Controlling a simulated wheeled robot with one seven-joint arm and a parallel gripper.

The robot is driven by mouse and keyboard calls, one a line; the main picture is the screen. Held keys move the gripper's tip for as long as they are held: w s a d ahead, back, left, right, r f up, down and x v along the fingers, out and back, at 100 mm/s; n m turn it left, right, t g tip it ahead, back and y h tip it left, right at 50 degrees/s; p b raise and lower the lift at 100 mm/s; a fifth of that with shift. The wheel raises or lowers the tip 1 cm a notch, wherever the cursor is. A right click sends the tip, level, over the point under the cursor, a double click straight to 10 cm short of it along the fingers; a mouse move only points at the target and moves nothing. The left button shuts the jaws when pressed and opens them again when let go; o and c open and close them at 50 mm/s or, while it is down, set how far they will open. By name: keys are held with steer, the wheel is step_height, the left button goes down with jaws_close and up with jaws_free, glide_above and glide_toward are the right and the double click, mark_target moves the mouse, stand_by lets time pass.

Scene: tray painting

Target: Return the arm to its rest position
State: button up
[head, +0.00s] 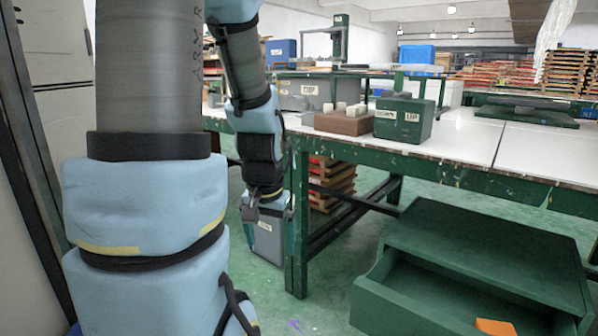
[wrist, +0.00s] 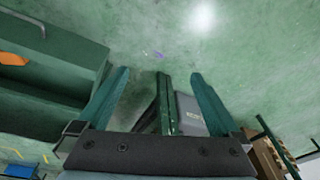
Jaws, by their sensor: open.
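My arm (head: 150,200) fills the left of the head view and bends down beside the table's left end. My gripper (head: 266,222) hangs low there, below the tabletop, and looks small and partly unclear in that view. In the wrist view my gripper (wrist: 160,78) shows two teal fingers spread wide apart with nothing between them. The green floor, a table leg and a grey box lie beyond the fingers.
The green-framed table (head: 480,138) bears a brown tray (head: 343,123) and a green box (head: 403,118). A green cabinet (head: 490,250) with an open drawer (head: 400,300) holding something orange (head: 494,326) stands at right. A grey box (head: 268,245) is behind my gripper.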

steer(key=s+r+n+p, duration=0.2)
steer(key=s+r+p, duration=0.1)
steer(key=r+p, duration=2.8)
steer(key=shift+s+a+r+g, duration=0.15)
steer(key=shift+a+r+g, duration=0.15)
steer(key=shift+a+r, duration=0.1)
steer(key=shift+f, duration=0.1)
